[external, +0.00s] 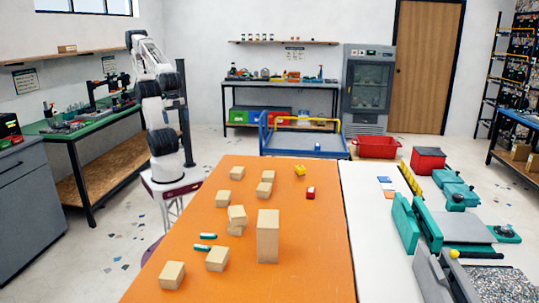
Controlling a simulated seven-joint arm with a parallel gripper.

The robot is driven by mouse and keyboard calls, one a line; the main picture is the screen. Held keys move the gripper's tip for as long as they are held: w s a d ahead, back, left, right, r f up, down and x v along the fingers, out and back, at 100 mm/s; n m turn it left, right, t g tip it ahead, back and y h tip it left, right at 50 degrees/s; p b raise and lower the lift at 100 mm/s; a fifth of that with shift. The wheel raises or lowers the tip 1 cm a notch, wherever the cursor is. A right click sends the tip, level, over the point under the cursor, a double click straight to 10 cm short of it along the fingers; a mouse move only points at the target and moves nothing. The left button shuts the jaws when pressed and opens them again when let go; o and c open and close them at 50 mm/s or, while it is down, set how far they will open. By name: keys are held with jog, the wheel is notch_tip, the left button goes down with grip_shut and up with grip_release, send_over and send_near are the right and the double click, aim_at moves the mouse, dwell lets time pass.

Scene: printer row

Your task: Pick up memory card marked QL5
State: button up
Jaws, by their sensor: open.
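Several small flat card-like pieces lie close together on the white strip right of the orange table: a blue one (384,179), and an orange one (389,195) nearer the camera. They are too small for any marking to be read, so I cannot tell which is QL5, or whether they are memory cards. My arm stands at the far left end of the orange table, folded upright, well away from these pieces. I cannot make out my gripper at its end.
The orange table (300,285) holds several wooden blocks, a tall block (268,238), green-and-white cylinders (205,236), a yellow piece (300,170) and a red piece (311,193). Teal-and-grey equipment (405,222) stands right of the white strip (375,260). The orange table's right side is mostly clear.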

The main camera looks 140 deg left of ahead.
jog(key=shift+c, duration=0.5)
jog(key=c, duration=0.9)
jog(key=shift+c, duration=0.2)
jog(key=w+a+f+n+h, duration=0.1)
jog(key=w+f+n+h, duration=0.2)
jog(key=w, duration=0.7)
jog(key=w+f+n+h, duration=0.2)
jog(key=w+n, duration=0.4)
jog(key=w, duration=0.5)
jog(key=w+a+f+n+h, duration=0.1)
jog(key=w+f+n+h, duration=0.2)
jog(key=w, duration=0.7)
jog(key=w+a+f+n+t, duration=0.2)
jog(key=w+a+f+n, duration=0.3)
jog(key=w+a+f, duration=0.1)
jog(key=w+a+f+n+t+h, duration=0.1)
jog(key=w+a+f+n+t, duration=0.1)
jog(key=w+a+f+n, duration=0.3)
jog(key=w+a+f+n+t, duration=0.3)
jog(key=w+a+f+n, duration=0.2)
jog(key=w+f, duration=0.3)
jog(key=shift+w+a+f, duration=0.15)
jog(key=shift+w+a, duration=0.3)
jog(key=shift+w, duration=0.3)
jog(key=shift+w+a+f, duration=0.1)
jog(key=shift+w+a, duration=0.35)
jog(key=shift+w, duration=0.3)
